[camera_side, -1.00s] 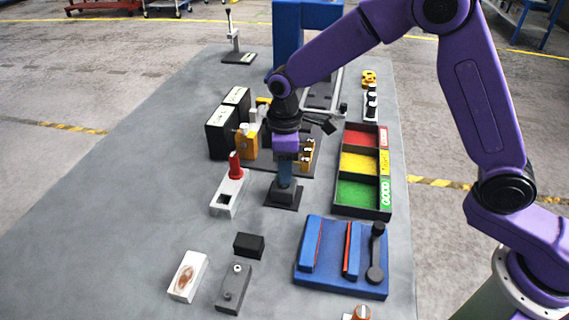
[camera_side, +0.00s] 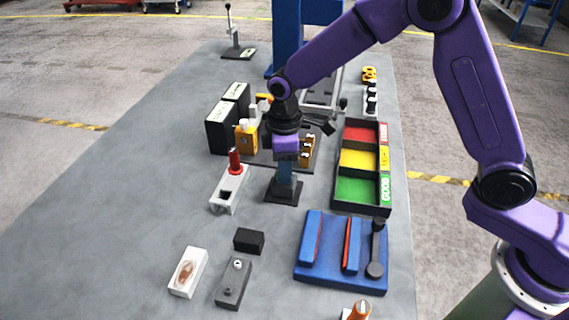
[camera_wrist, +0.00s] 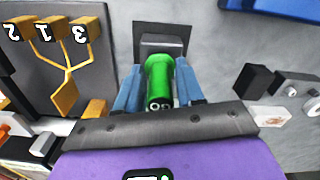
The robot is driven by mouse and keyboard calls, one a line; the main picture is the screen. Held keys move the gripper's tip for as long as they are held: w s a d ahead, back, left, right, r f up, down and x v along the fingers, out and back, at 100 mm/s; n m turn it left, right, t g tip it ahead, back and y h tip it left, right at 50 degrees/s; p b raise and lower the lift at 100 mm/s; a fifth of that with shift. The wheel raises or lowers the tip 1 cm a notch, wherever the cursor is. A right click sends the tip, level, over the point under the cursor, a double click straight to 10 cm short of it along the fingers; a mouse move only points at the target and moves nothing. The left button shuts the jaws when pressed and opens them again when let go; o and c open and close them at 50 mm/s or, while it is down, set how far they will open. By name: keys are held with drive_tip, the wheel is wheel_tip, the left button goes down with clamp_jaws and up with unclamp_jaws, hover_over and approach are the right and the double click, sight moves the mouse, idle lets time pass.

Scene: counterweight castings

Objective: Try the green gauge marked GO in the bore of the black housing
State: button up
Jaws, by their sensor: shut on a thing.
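My gripper (camera_wrist: 160,92) is shut on the green gauge (camera_wrist: 160,76), whose lettering appears upside down in the wrist view. The black housing (camera_wrist: 150,27) lies just beyond the gauge's far end there. In the side view my gripper (camera_side: 284,183) points straight down over the dark square housing (camera_side: 290,197), with its fingertips close above or at it. The gauge is hidden by the fingers in the side view. The bore is covered, so I cannot tell whether the gauge tip is in it.
Left of the housing, a white gauge stand (camera_side: 233,182) holds a red gauge (camera_side: 235,160) beside an empty hole. At right are a red, yellow and green sorting tray (camera_side: 338,202) and a blue fixture (camera_side: 335,278). A black block (camera_side: 249,240) and grey block (camera_side: 231,288) lie in front.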

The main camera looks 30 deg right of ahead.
drive_tip(key=shift+f, duration=0.6)
idle(1.5)
drive_tip(key=shift+r, duration=0.1)
drive_tip(key=shift+r, duration=0.65)
drive_tip(key=shift+r, duration=1.25)
drive_tip(key=shift+r, duration=2.4)
